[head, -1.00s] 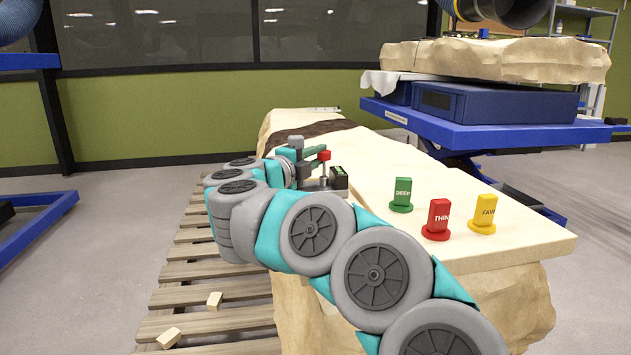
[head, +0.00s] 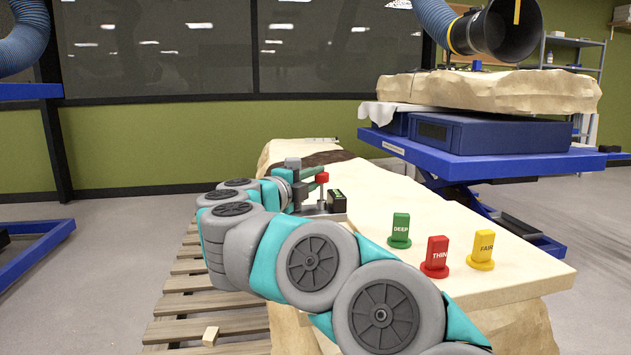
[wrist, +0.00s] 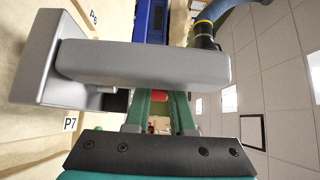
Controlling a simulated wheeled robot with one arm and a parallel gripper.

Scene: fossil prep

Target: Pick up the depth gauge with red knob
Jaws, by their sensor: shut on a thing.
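The depth gauge has a red knob (head: 322,177) on a thin post, a small black box with a green display (head: 336,200), and a grey base partly hidden by my arm. It is at the left edge of the pale slab; I cannot tell whether its base touches the slab. My gripper (head: 317,179), with green fingers, is shut on it near the knob. In the wrist view the red knob (wrist: 159,97) shows between the green fingers. A large grey bar and block (wrist: 140,63) there hide much of the gauge; I cannot tell what they belong to.
Green DEEP (head: 400,229), red THIN (head: 436,256) and yellow FAIR (head: 482,249) markers stand on the pale slab (head: 480,285) right of the gauge. A wooden pallet (head: 185,300) lies left of it. A blue lift table (head: 500,165) stands behind right. The slab between gauge and markers is clear.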

